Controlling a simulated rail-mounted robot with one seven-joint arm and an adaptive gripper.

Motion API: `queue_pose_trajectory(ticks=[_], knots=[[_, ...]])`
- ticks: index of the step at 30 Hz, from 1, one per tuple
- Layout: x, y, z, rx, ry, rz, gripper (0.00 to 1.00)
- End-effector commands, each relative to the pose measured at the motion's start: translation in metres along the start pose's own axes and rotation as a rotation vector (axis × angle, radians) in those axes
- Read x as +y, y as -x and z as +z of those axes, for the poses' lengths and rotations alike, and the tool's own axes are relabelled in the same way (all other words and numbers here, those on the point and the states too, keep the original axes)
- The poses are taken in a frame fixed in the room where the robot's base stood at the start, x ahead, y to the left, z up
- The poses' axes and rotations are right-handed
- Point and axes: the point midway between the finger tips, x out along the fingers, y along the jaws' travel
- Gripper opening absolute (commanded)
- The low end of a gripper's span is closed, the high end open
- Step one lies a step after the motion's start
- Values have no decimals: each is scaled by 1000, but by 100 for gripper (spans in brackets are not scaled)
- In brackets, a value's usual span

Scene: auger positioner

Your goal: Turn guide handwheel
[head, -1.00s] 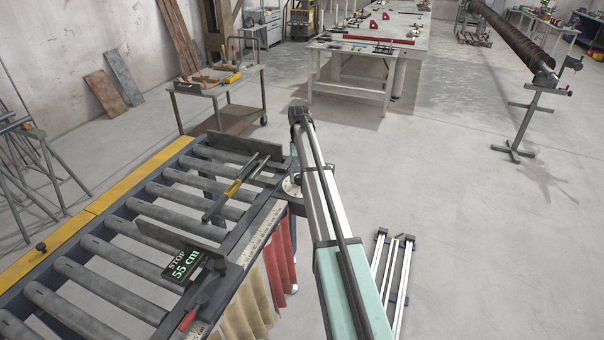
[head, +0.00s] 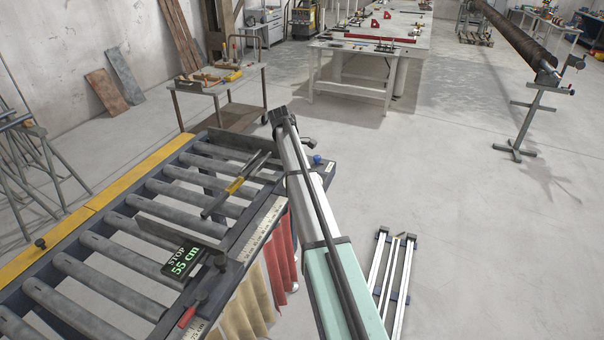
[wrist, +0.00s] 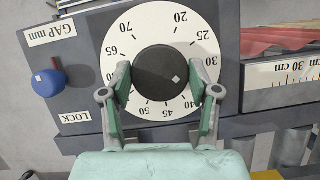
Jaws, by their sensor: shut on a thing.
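The guide handwheel (wrist: 162,72) is a round black knob with a small pale square mark. It sits in the middle of a white dial plate (wrist: 122,38) numbered from 20 to 70 and labelled GAP mm. My gripper (wrist: 162,88) has one green pad on each side of the handwheel and is shut on it. In the head view my arm hides the handwheel, dial and gripper.
A blue lock knob (wrist: 48,83) is beside the dial; it also shows in the head view (head: 317,160). A stop display (head: 186,262) reads 55 cm. A red-handled lever (head: 187,317) is near the front. Red and tan strips (head: 278,262) hang from the table's right side.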

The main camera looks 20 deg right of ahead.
Motion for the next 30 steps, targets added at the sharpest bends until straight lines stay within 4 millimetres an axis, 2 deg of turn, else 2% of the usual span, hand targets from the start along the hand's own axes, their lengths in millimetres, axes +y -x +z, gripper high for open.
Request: queue_pose_trajectory(ticks=[18, 30], knots=[[-6, -2, 2, 2, 536, 217, 26], [-6, -2, 2, 3, 777, 316, 26]])
